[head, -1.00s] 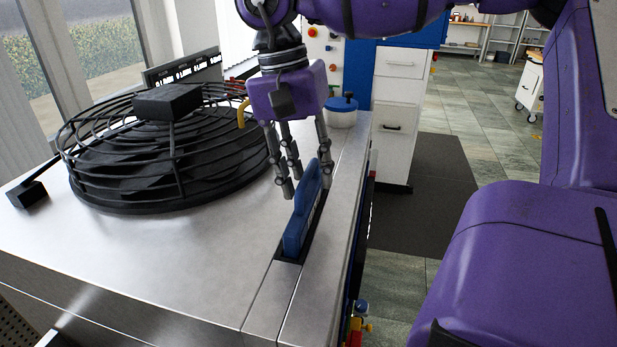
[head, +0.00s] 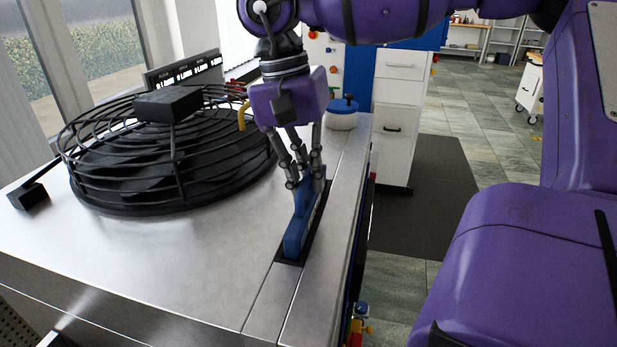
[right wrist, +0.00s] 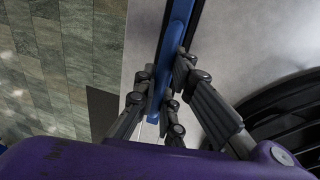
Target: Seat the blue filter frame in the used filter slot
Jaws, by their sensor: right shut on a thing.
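The blue filter frame (head: 297,232) stands upright in a narrow dark slot (head: 316,224) along the right side of the metal machine top, with its upper part above the surface. My right gripper (head: 305,183) comes down from above and is shut on the frame's raised top part. In the right wrist view the frame (right wrist: 177,35) runs as a blue strip, and the fingers (right wrist: 167,98) lie on both sides of it. The fingers hide part of the frame's top. My left gripper is not in view.
A round black fan guard (head: 165,150) stands on the metal top (head: 190,250) left of the slot. A white jar with a blue lid (head: 342,113) is behind the gripper. The machine's right edge drops to the floor. The front of the top is clear.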

